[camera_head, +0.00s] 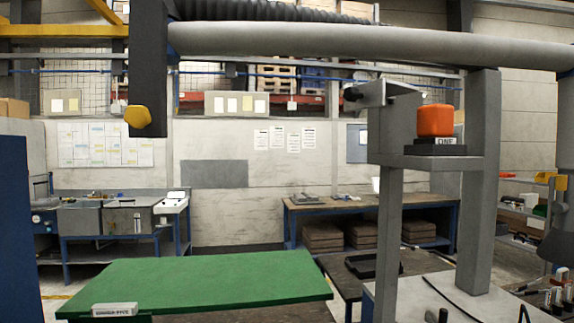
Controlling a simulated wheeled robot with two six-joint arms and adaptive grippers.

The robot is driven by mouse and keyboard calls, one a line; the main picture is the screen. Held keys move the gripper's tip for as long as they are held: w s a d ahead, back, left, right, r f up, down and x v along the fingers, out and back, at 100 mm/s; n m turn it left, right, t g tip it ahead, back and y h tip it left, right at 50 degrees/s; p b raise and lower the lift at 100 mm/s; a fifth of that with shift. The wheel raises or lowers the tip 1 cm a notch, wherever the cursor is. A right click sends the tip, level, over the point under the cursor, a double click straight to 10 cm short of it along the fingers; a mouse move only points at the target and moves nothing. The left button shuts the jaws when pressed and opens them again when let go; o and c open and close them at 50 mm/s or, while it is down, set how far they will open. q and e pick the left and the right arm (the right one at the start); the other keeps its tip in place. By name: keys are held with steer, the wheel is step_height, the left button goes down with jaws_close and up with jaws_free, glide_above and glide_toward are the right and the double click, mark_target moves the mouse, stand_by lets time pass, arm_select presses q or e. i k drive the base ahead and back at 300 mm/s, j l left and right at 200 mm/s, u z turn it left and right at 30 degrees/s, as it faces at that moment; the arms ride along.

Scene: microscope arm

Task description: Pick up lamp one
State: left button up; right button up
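Lamp one (435,121) appears to be the orange block with rounded edges on a dark base marked "ONE". It stands upright on a small grey shelf (424,162) fixed to a grey post frame, right of the middle of the head view. A grey upright plate (391,128) with a bent bracket stands just left of it. Neither of my grippers is recognisable in this view, so nothing is seen touching the lamp.
A thick grey horizontal arm (300,40) runs overhead, with a dark hanging end and yellow knob (137,117) at left. A thick post (478,180) stands right of the lamp. A mostly bare green tabletop (210,280) lies lower left, with a small label block (115,309).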

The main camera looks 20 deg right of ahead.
mark_target(435, 122)
steer(key=z, duration=1.5)
